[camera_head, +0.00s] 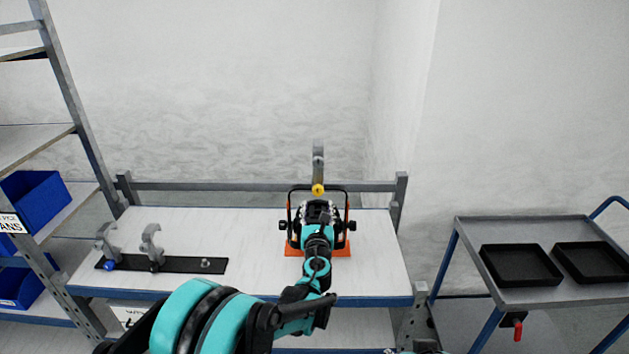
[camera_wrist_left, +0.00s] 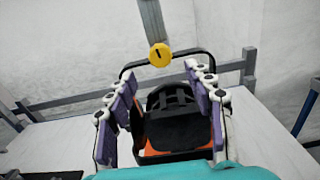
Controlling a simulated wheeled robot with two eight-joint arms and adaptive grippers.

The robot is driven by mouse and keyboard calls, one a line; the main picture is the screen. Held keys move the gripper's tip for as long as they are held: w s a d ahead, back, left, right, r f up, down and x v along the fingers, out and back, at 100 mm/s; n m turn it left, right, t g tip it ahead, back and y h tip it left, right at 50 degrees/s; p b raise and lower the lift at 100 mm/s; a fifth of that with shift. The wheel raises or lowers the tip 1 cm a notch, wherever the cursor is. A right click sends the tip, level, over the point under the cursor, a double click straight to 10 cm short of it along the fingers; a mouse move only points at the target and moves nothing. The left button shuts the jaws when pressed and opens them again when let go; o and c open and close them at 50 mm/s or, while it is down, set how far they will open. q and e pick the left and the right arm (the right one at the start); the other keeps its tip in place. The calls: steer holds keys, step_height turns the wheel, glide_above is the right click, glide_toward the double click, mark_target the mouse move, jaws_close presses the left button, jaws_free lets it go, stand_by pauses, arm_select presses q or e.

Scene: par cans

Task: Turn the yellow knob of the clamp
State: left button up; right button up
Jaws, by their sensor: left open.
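The yellow knob (camera_head: 318,189) sits at the lower end of the grey clamp (camera_head: 318,162), above the black yoke of a par can on the bench. In the left wrist view the knob (camera_wrist_left: 160,55) shows as a yellow disc with a dark mark, ahead of my fingers and apart from them. The par can (camera_wrist_left: 172,115) is black, with an orange part below it, and shows between the fingers. My left gripper (camera_wrist_left: 163,98) is open, its two purple-padded fingers spread. In the head view the left gripper (camera_head: 318,205) reaches over the par can, partly hiding it.
The white bench (camera_head: 240,235) has a grey rail (camera_head: 230,187) behind it. A black plate (camera_head: 185,265) with grey clamps lies at its left. A cart (camera_head: 520,230) with two black trays stands at the right, and a shelf with blue bins (camera_head: 35,205) at the left.

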mark_target(318, 192)
arm_select(q)
steer(key=w, duration=0.7)
steer(key=shift+w+r+b, duration=0.1)
steer(key=shift+w+b, duration=0.15)
steer(key=shift+b, duration=0.05)
steer(key=c, duration=1.2)
